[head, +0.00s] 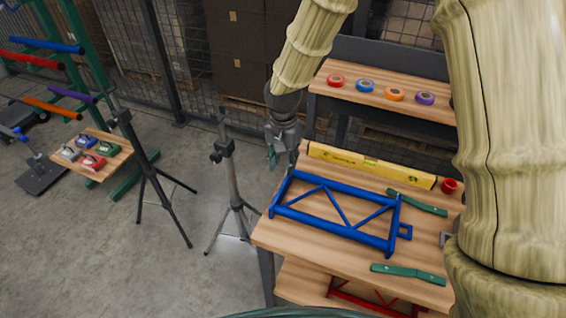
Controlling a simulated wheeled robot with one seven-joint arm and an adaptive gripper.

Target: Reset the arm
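My gripper (281,157) is dark grey with greenish fingertips. It hangs pointing down at the back left edge of the wooden workbench (290,232), near the far left corner of a blue truss frame (340,212). Its two fingertips stand apart, and I see nothing between them. My arm, in a tan ribbed cover, reaches in from the top and right and hides part of the bench's right side. From this view I cannot tell how high the gripper is above the bench.
A yellow level (372,166), green-handled tools (408,273) and a red cup (449,186) lie on the bench. Tape rolls (394,95) sit on the shelf behind. Tripod stands (233,185) (150,165) are left of the bench; open floor lies at lower left.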

